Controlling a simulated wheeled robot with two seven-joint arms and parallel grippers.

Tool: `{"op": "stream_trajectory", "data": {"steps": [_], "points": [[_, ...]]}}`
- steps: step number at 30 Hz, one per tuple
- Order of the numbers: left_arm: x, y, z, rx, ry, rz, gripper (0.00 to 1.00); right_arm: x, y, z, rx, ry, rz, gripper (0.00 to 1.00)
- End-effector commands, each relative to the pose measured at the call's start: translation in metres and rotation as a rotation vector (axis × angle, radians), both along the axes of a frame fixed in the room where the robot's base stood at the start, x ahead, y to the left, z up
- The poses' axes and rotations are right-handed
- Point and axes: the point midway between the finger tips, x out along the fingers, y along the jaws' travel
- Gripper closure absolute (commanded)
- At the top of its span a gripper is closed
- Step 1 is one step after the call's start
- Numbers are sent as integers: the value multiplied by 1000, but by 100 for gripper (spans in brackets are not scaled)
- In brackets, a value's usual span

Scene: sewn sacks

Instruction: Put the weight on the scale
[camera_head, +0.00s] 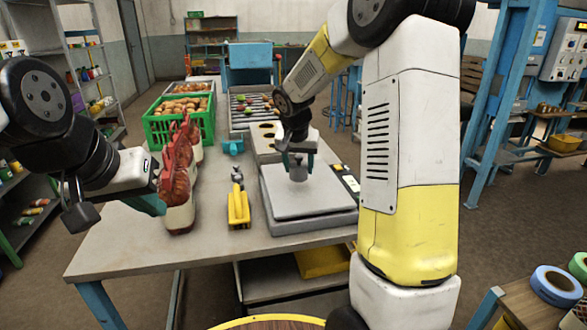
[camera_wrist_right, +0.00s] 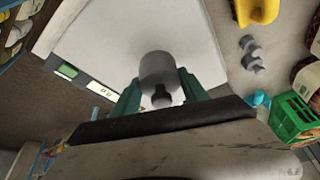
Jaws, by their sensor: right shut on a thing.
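A grey cylindrical weight (camera_head: 298,174) with a narrow knob is between the fingers of my right gripper (camera_head: 297,160), which is shut on it. The scale (camera_head: 315,205) is a grey platform on the table, and the weight is over its far part. In the right wrist view the weight (camera_wrist_right: 158,68) appears against the pale scale plate (camera_wrist_right: 125,35), between the green fingers (camera_wrist_right: 160,95). I cannot tell whether it touches the plate. My left gripper (camera_head: 150,203) is beside a red net sack (camera_head: 178,170) at the left; its finger opening is unclear.
A yellow hand tool (camera_head: 238,207) lies left of the scale. A block with holes (camera_head: 264,138) stands behind the scale. A green crate of brown produce (camera_head: 180,128) is at the back left. The table's front left (camera_head: 125,240) is clear.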

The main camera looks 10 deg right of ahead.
Motion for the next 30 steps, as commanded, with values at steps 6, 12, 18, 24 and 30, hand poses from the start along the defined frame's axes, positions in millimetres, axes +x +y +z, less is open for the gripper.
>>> {"op": "stream_trajectory", "data": {"steps": [6, 12, 18, 24, 30], "points": [[0, 0, 0, 0, 0, 0, 100, 30, -19, -2, 1, -4, -1, 100], [0, 0, 0, 0, 0, 0, 100, 36, -23, -5, 0, -3, 2, 100], [0, 0, 0, 0, 0, 0, 100, 35, -23, -27, 0, -1, 2, 100], [0, 0, 0, 0, 0, 0, 100, 36, -23, -37, 0, -6, 2, 100], [0, 0, 0, 0, 0, 0, 100, 36, -23, -38, 1, -5, 2, 100]]}}
